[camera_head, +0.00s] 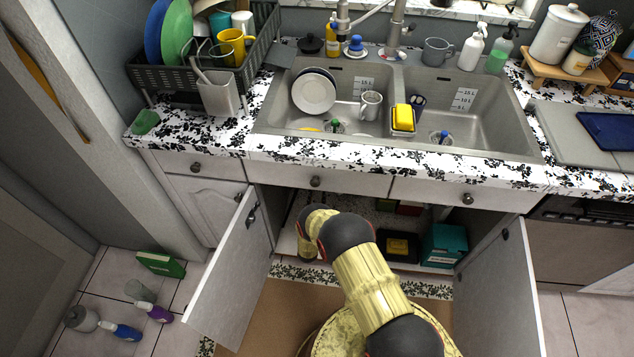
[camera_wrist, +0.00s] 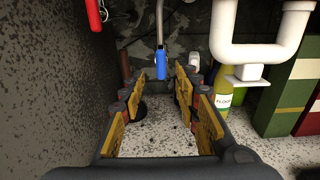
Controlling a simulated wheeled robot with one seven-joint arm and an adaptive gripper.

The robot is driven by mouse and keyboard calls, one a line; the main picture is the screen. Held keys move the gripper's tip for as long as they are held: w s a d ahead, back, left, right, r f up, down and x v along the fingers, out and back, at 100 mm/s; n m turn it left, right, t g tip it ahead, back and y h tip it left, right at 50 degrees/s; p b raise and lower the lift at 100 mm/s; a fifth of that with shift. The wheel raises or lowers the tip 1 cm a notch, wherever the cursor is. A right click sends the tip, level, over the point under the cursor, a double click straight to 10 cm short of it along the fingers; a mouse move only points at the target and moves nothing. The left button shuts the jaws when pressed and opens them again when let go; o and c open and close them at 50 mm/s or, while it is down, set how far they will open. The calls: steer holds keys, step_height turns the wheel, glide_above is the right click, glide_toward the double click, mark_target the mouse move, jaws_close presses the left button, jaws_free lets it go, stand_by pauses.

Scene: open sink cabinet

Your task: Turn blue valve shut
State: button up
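The blue valve handle (camera_wrist: 161,71) shows in the wrist view, at the lower end of a thin grey pipe near the cabinet's back wall. My gripper (camera_wrist: 162,88) is open and empty, with its yellow-padded fingers apart on either side of the view. The blue handle appears between and beyond the fingertips, with no visible contact. In the head view my arm reaches down into the open sink cabinet. My gripper and the blue valve are hidden there.
A red handle (camera_wrist: 94,14) hangs at the upper left in the wrist view, beside the dark side wall (camera_wrist: 55,85). A white drain pipe (camera_wrist: 262,52), a floor-cleaner bottle (camera_wrist: 223,88) and green boxes (camera_wrist: 290,97) stand right. Open cabinet doors (camera_head: 232,274) (camera_head: 497,290) flank my arm.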

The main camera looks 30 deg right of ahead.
steer(key=b+x, duration=0.2)
steer(key=x, duration=0.5)
steer(key=shift+w+d+b, duration=0.2)
steer(key=shift+d+b, duration=0.05)
steer(key=shift+b, duration=0.05)
steer(key=c, duration=0.8)
jaws_close()
